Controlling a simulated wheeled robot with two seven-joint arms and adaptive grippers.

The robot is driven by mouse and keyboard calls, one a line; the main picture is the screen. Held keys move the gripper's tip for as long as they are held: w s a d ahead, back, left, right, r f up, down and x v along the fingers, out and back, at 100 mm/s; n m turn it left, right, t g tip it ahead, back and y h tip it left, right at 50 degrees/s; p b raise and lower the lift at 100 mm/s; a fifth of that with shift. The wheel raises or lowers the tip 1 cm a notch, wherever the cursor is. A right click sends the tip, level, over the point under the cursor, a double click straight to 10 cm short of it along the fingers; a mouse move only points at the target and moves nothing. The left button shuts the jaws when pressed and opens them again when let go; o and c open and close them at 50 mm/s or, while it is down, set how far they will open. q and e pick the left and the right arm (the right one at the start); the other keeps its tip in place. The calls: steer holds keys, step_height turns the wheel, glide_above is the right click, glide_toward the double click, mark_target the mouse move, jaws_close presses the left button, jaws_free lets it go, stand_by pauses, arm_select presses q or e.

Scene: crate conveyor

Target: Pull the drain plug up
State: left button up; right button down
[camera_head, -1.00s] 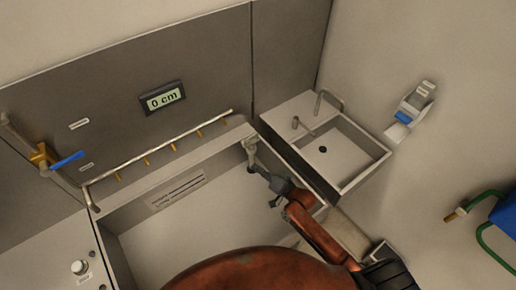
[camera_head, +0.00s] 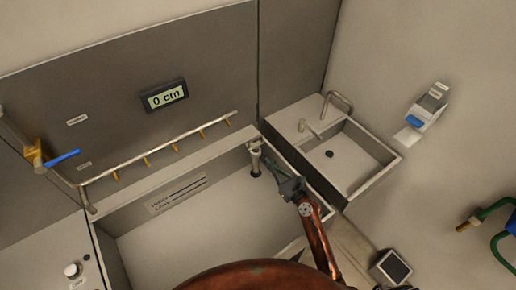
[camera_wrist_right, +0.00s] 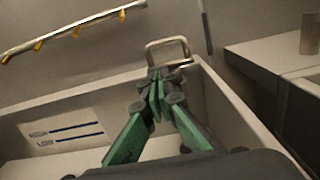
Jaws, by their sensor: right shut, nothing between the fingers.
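The drain plug (camera_head: 255,148) is a pale upright piece in the far right corner of the large basin (camera_head: 134,231). In the right wrist view its top is a metal loop handle (camera_wrist_right: 167,42). My right gripper (camera_head: 270,166) is close beside the plug, on its near right side. In the right wrist view the green-sided fingers of this gripper (camera_wrist_right: 157,83) come together just below the loop, with nothing held between them. I cannot tell whether the tips touch the plug. My left gripper is not in view.
A pipe with several brass nozzles (camera_head: 160,149) runs along the back wall, below a display (camera_head: 164,95) reading 0 cm. A small sink (camera_head: 371,184) with a tap adjoins the basin on the right. A blue-handled valve (camera_head: 62,158) is at the left.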

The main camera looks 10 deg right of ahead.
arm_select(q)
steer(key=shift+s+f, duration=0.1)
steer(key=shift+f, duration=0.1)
arm_select(e)
steer(key=x, duration=1)
